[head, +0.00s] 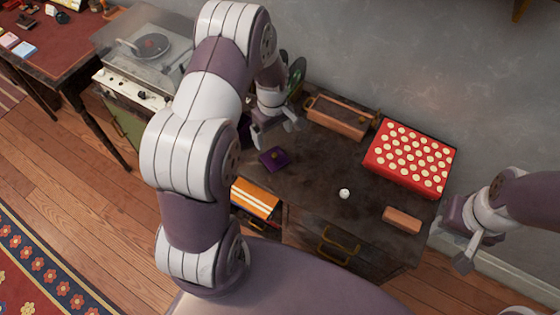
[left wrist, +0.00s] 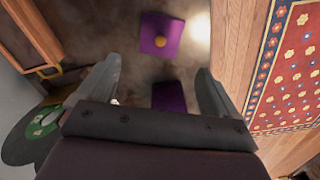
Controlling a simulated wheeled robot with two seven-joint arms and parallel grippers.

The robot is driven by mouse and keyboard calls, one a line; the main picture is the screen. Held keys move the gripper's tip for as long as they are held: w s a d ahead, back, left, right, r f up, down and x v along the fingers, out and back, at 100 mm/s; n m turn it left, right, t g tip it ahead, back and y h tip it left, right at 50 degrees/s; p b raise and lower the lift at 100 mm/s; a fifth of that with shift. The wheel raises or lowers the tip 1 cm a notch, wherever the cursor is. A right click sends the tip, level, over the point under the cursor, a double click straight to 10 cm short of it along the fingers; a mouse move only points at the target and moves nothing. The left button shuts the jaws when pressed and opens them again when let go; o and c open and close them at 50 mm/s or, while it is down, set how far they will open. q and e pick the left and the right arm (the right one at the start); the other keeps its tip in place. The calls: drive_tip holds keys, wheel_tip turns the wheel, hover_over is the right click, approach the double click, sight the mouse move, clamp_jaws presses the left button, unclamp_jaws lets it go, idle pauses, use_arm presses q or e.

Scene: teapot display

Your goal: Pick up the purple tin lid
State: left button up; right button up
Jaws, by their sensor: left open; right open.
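The purple tin lid (head: 273,160) is a small dark square with a round yellowish knob, lying on the dark cabinet top. In the left wrist view the lid (left wrist: 151,27) lies beyond my fingertips, near the top of the picture. A second purple thing (left wrist: 168,97), perhaps the tin, shows between my fingers; in the head view it is mostly hidden by my arm. My left gripper (head: 276,134) is open and empty, above the cabinet and beside the lid, apart from it. My right gripper (head: 466,242) is open and empty, off the cabinet's right end.
The cabinet top also holds a red box with pale dots (head: 408,157), a wooden tray with handles (head: 338,118), a small white knob-like object (head: 344,193) and a brownish block (head: 402,220). A record player (head: 150,48) stands at the left. The top around the lid's right is clear.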

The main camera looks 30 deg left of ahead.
sight(275, 154)
use_arm(q)
drive_tip(key=f, duration=0.6)
drive_tip(key=shift+d, duration=0.25)
wheel_tip(275, 154, down, 4)
drive_tip(key=shift+s+a+f+p, duration=0.15)
drive_tip(key=shift+f+p, duration=0.1)
drive_tip(key=shift+p, duration=0.45)
drive_tip(key=shift+f, duration=0.4)
drive_tip(key=shift+r, duration=0.1)
drive_tip(key=c, duration=0.9)
